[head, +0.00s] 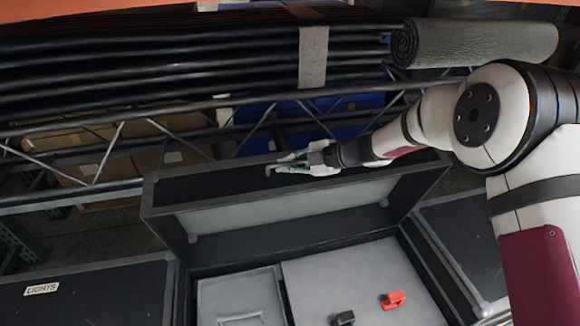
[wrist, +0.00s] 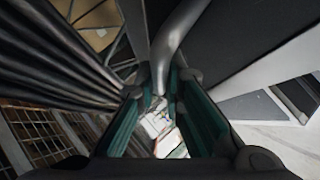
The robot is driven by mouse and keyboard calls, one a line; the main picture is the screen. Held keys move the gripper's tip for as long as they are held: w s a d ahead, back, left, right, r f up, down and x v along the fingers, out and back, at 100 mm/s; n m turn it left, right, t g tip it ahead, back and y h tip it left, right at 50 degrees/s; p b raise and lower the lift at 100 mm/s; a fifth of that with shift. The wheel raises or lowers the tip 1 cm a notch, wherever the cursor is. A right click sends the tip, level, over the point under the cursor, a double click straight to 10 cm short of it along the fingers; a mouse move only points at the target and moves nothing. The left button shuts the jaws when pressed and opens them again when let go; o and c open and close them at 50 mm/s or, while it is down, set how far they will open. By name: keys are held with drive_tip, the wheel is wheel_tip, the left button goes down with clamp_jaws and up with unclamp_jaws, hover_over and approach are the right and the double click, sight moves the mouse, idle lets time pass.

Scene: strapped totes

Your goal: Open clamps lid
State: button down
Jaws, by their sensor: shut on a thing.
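A black case (head: 185,290) with grey edges stands open, its lid (head: 290,212) raised and tilted back with the pale inner face showing. Inside are a grey compartment cover (head: 240,295) at left, and a red clamp (head: 392,299) and a black clamp (head: 343,319) on a pale surface at right. My gripper (head: 281,163) is at the lid's top edge. In the wrist view, its green fingers (wrist: 160,98) are shut around a curved grey bar (wrist: 172,45), which looks like the lid's handle. The exact contact is partly hidden.
A closed black case labelled LIGHTS (head: 85,290) is at left, and another dark case (head: 470,240) is at right. Behind the lid are a rack of black tubes (head: 180,60), metal truss bars (head: 110,150) and a grey roll (head: 480,42). These crowd the space behind the lid.

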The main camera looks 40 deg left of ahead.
drive_tip(key=shift+d+f, duration=0.1)
drive_tip(key=shift+f, duration=0.05)
drive_tip(key=c, duration=1.7)
unclamp_jaws()
drive_tip(key=shift+v, duration=3.75)
